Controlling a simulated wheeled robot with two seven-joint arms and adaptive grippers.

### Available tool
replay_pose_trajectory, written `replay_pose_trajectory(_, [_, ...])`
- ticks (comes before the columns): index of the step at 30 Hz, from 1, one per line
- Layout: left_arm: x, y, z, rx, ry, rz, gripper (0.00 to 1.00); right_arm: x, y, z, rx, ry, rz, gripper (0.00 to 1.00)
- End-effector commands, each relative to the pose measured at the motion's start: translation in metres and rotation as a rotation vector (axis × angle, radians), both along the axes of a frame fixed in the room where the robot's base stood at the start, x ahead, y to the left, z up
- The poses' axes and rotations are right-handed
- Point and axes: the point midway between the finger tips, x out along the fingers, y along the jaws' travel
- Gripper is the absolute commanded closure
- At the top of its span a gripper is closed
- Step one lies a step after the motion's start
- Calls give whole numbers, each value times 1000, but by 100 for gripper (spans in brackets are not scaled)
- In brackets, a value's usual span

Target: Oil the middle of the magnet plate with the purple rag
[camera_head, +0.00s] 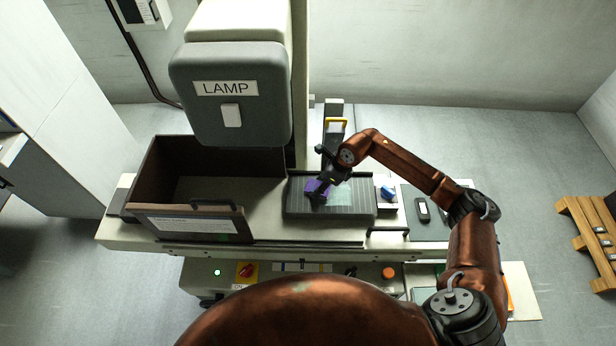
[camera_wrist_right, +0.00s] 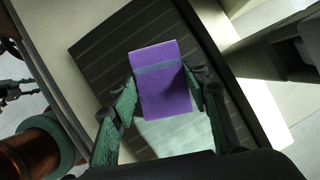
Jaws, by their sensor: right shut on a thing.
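The magnet plate (camera_head: 350,208) is a dark grey ribbed slab on the machine bed, right of the brown tank. The purple rag (camera_head: 314,187) is over its middle-left part. My right gripper (camera_head: 318,196) is shut on the rag, just above or on the plate; I cannot tell if the rag touches it. In the right wrist view the purple rag (camera_wrist_right: 162,85) sits between the two green-padded fingers, and the ribbed magnet plate (camera_wrist_right: 98,50) lies behind it. A pale, shiny patch (camera_wrist_right: 180,135) shows on the plate near the rag. My left gripper is not in view.
A brown open tank (camera_head: 190,210) stands left of the plate, under the grey head marked LAMP (camera_head: 228,95). A blue knob (camera_head: 388,192) and a small dark device (camera_head: 423,210) are to the right. A wooden pallet (camera_head: 590,235) lies on the floor at far right.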

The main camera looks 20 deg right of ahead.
Motion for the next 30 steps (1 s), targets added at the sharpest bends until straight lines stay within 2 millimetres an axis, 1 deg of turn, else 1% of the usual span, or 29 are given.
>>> replay_pose_trajectory(10, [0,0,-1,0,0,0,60,0,23,0,0,0,-11,77])
replay_pose_trajectory(12, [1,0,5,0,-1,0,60,1,21,11,-1,-2,-13,77])
replay_pose_trajectory(13, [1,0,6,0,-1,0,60,1,20,20,-2,-4,-13,77])
replay_pose_trajectory(14, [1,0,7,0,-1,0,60,0,20,23,-3,-2,-12,77])
replay_pose_trajectory(30, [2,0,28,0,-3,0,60,0,21,71,-2,-1,-12,77])
